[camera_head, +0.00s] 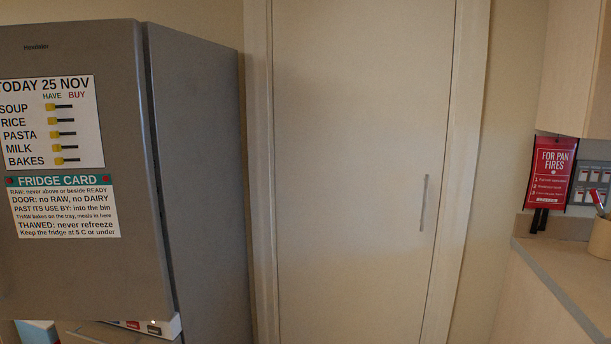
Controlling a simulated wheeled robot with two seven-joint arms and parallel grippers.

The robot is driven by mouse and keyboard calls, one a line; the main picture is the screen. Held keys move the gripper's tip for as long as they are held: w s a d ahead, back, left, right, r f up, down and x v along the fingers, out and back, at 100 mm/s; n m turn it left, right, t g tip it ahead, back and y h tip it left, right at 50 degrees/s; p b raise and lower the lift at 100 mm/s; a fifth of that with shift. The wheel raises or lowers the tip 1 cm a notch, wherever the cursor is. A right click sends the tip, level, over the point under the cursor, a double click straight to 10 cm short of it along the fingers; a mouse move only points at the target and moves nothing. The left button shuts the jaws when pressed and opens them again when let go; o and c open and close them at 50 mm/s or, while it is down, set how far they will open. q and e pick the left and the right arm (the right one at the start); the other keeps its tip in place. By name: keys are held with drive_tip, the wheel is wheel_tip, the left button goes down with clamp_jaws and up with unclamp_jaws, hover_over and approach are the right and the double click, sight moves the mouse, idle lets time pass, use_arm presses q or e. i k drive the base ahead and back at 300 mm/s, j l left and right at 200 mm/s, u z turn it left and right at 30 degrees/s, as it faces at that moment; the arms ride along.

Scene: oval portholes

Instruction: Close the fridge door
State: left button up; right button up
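The tall grey fridge stands at the left of the head view, with its side wall (203,190) facing the room. Its upper door (140,265) bears a shopping list (52,122) and a fridge card (62,207). A narrow dark seam runs between this door and the body; I cannot tell whether the door is fully shut. Below its lower edge show a white strip with small labels (152,327), a grey panel and part of a pale blue and white thing (36,332). The lower part of the fridge is cut off by the frame. Neither gripper is in view.
A closed cream door (355,170) with a vertical handle (423,203) fills the middle. At the right are a counter (570,275), a wall cabinet (575,70), a red pan-fire sign (550,170) and a utensil pot (601,236). The floor is out of view.

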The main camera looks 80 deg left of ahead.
sight(81, 238)
drive_tip(key=u, duration=4.15)
